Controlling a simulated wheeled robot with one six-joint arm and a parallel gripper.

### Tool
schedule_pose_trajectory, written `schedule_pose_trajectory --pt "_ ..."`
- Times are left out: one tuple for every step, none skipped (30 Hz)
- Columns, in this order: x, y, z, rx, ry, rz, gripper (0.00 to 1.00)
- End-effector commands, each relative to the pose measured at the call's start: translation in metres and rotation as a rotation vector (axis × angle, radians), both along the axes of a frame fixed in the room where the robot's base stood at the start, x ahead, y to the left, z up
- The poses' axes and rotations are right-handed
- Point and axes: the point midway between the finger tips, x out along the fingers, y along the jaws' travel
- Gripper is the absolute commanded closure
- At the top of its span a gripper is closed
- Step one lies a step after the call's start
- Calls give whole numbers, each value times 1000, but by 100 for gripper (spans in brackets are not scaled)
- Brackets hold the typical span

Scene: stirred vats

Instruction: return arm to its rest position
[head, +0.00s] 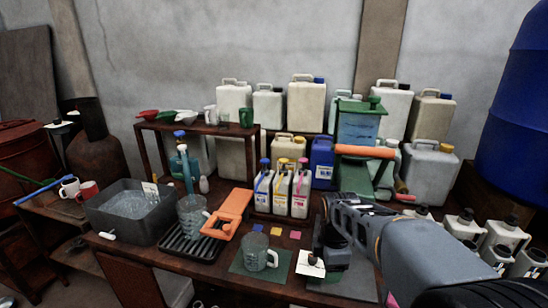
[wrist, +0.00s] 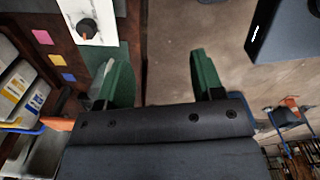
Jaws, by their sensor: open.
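My arm (head: 390,240) reaches in from the lower right of the head view, over the right part of the dark bench. Its wrist end (head: 330,235) hangs above the bench, near a white card with a dark knob (head: 311,264); the fingertips are hard to make out there. In the wrist view my gripper (wrist: 163,80) has its two green fingers wide apart with nothing between them. The bench edge and brown floor (wrist: 172,40) show behind the gap. The left finger overlaps the view of the green mat (wrist: 116,52) and part of a clear vessel.
A glass mug (head: 257,252) stands on the green mat, left of my wrist. Three labelled bottles (head: 282,190), an orange tool (head: 228,212), a grey water tub (head: 130,210) and a green press frame (head: 358,130) crowd the bench. White bottles (head: 500,237) stand at right.

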Motion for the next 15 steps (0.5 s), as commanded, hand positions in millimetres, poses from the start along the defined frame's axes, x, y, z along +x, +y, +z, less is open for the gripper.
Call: schedule_pose_trajectory --pt "0 0 -1 1 -4 -82 39" --pt "0 0 -3 2 -5 -147 39" --pt "-2 0 -7 3 -3 -244 39" --pt "-4 0 -9 5 -5 -324 39" --pt "-7 0 -10 5 -7 -410 39" --pt "-12 0 -11 9 -14 -528 39" --pt "-16 0 -9 14 -24 -616 39" --pt "-20 1 -7 19 -33 -705 39" --pt "-26 1 -4 29 -46 -822 39" --pt "-31 1 -1 38 -58 -907 39" --pt "-36 1 2 47 -68 -990 39" --pt "-43 1 7 63 -83 -1097 39" --pt "-48 1 11 77 -96 -1172 39" --pt "-53 2 15 91 -107 -1246 39" --pt "-60 2 20 114 -123 -1337 39"
